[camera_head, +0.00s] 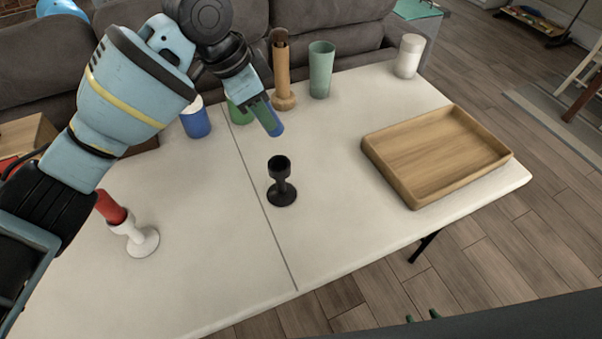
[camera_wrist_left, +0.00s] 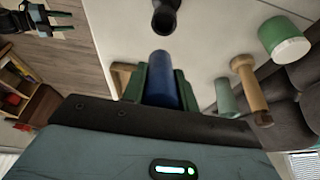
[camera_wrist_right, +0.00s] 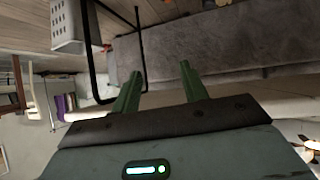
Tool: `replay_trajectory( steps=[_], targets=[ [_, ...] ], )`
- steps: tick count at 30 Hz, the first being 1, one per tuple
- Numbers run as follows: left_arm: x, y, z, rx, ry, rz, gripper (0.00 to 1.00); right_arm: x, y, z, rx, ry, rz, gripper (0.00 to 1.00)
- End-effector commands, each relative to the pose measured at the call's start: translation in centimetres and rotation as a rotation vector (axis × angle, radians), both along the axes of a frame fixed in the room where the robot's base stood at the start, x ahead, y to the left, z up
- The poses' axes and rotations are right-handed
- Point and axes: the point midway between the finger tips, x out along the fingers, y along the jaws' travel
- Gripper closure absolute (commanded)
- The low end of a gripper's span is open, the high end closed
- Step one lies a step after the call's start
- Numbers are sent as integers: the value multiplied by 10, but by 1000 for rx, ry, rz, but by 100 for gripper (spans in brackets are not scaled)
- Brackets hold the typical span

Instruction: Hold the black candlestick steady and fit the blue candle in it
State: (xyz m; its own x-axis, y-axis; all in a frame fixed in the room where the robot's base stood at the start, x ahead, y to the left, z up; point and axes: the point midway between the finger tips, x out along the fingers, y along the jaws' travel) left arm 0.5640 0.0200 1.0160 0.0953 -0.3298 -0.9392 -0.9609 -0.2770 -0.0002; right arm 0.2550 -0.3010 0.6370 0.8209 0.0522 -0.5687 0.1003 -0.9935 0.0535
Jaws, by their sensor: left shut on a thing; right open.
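The black candlestick (camera_head: 281,187) stands upright near the middle of the white table, its cup empty. It also shows in the left wrist view (camera_wrist_left: 165,16). My left gripper (camera_head: 262,112) is shut on the blue candle (camera_head: 271,124) and holds it above the table, behind and slightly left of the candlestick, apart from it. In the left wrist view the candle (camera_wrist_left: 163,78) sits between the green fingers, its free end towards the candlestick. My right gripper (camera_wrist_right: 160,75) is open and empty; its fingertips (camera_head: 422,317) show beyond the table's front edge.
A wooden tray (camera_head: 436,158) lies on the right. A blue cup (camera_head: 196,120), a wooden holder (camera_head: 282,75), a green tumbler (camera_head: 321,70) and a white jar (camera_head: 408,57) line the back.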

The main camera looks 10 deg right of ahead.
Motion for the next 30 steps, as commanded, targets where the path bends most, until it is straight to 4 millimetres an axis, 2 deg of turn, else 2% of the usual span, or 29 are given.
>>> replay_trajectory(
  steps=[1,3,8,11,17,21,25,27,30],
  targets=[
    [0,0,0,0,0,0,94,21,-18,8,-14,-58,-6,56],
    [0,0,0,0,0,0,94,46,-40,20,-25,-138,-15,56],
    [0,0,0,0,0,1,94,100,-88,59,-44,-321,-25,56],
    [0,0,0,0,0,1,94,131,-116,89,-55,-436,-23,56],
    [0,0,0,0,0,1,94,185,-163,162,-77,-666,5,56],
    [0,0,0,0,0,1,94,216,-185,223,-108,-828,54,56],
    [0,0,0,0,0,1,94,243,-190,284,-192,-978,147,56],
    [0,0,0,0,0,1,94,258,-175,307,-300,-1033,237,56],
    [0,0,0,0,0,1,94,270,-144,306,-458,-1038,348,56]
  ],
)
